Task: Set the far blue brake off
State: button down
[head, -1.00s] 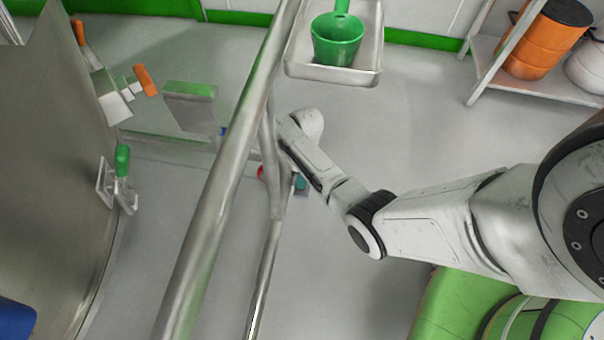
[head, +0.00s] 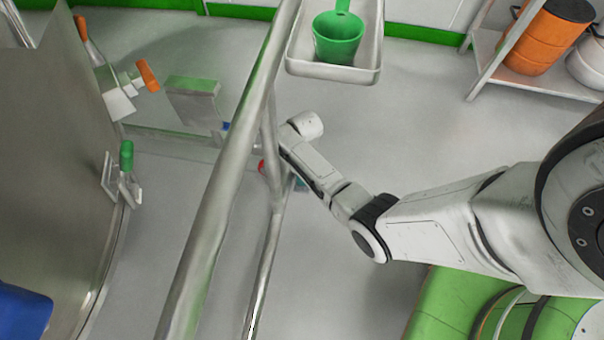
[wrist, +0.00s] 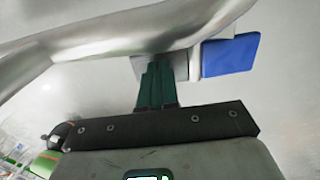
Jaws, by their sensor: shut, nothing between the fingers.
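A blue brake tab (wrist: 230,55) shows at the upper right of the wrist view, beside a grey metal plate under a steel tube. In the head view only a small blue bit (head: 226,126) shows at the left edge of the steel rail, at the far end of the frame. My gripper (wrist: 156,68) is shut and empty, its dark green fingers pointing at the grey plate, left of the blue tab. I cannot tell whether the tips touch the plate. In the head view the rail hides the fingers.
A long steel rail (head: 215,200) crosses between my arm and a large steel vessel (head: 50,150). A tray (head: 334,72) with a green scoop (head: 338,36) is above.

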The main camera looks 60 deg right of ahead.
aim_at(301, 187)
jog(key=shift+a+p, duration=0.2)
jog(key=shift+p, duration=0.25)
jog(key=shift+s+a+f+p, duration=0.2)
jog(key=shift+a+f+p, duration=0.2)
jog(key=shift+p, duration=0.3)
jog(key=shift+s+a+f+p, duration=0.1)
jog(key=shift+a+f+p, duration=0.25)
jog(key=shift+f, duration=0.5)
notch_tip(301, 187, up, 11)
jog(key=d+p, duration=0.2)
jog(key=p, duration=0.4)
jog(key=shift+w+p, duration=0.35)
jog(key=shift+f, duration=0.15)
